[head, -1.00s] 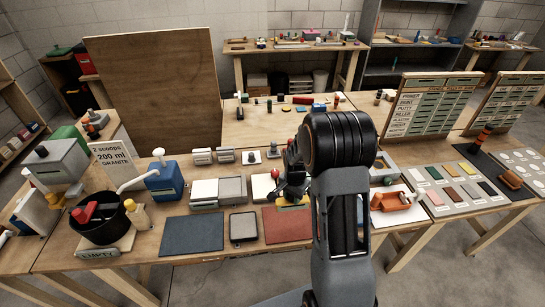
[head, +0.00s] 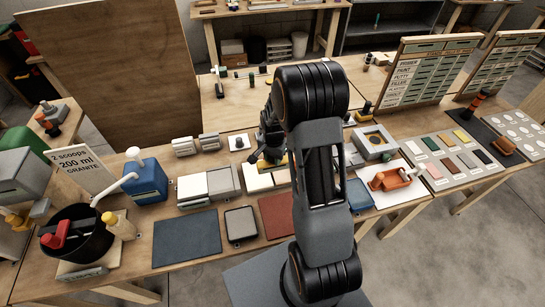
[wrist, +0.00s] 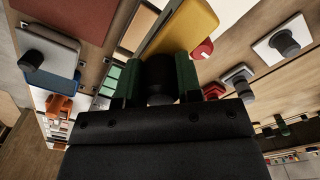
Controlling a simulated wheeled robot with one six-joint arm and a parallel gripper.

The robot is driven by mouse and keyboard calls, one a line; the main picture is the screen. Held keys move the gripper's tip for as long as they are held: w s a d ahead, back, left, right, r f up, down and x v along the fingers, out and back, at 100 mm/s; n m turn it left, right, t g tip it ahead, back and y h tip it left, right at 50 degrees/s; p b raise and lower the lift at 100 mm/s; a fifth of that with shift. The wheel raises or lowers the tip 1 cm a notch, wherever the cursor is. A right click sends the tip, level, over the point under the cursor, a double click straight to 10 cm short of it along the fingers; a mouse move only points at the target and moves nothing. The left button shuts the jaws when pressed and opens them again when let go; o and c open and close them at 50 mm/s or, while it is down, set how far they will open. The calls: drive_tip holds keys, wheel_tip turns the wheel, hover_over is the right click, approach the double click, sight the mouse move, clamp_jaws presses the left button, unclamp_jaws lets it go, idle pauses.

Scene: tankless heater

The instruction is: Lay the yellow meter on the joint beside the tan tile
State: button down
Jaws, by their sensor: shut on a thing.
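The yellow meter (wrist: 180,28) shows in the wrist view as a yellow slab just beyond my fingertips. My gripper (wrist: 158,82) is shut on a dark part that appears to belong to it, between green finger pads. In the head view my gripper (head: 270,145) hangs over the back of the bench, and a yellow strip of the meter shows beside my arm. Below it are a pale tile (head: 257,181) and another light, possibly tan tile (head: 282,176). The joint beside them is partly hidden, and I cannot tell whether the meter touches a tile.
A red-brown mat (head: 276,214), a framed tray (head: 240,225) and a dark blue mat (head: 187,237) lie along the front. A white and grey tile pair (head: 192,190) is left. An orange tool (head: 390,180) and a sample board (head: 462,160) are right. A blue container (head: 146,181) stands left.

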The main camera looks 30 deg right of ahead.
sight(273, 169)
drive_tip(key=shift+s+a+f+b, duration=0.1)
drive_tip(key=shift+f+b, duration=0.3)
drive_tip(key=shift+b, duration=0.1)
drive_tip(key=shift+f+b, duration=2.15)
drive_tip(key=shift+f, duration=0.45)
drive_tip(key=shift+f+b, duration=0.4)
drive_tip(key=shift+f, duration=0.1)
drive_tip(key=c, duration=0.7)
unclamp_jaws()
drive_tip(key=shift+r, duration=0.1)
wheel_tip(273, 169, up, 14)
drive_tip(key=shift+f+b, duration=0.15)
drive_tip(key=shift+b, duration=0.5)
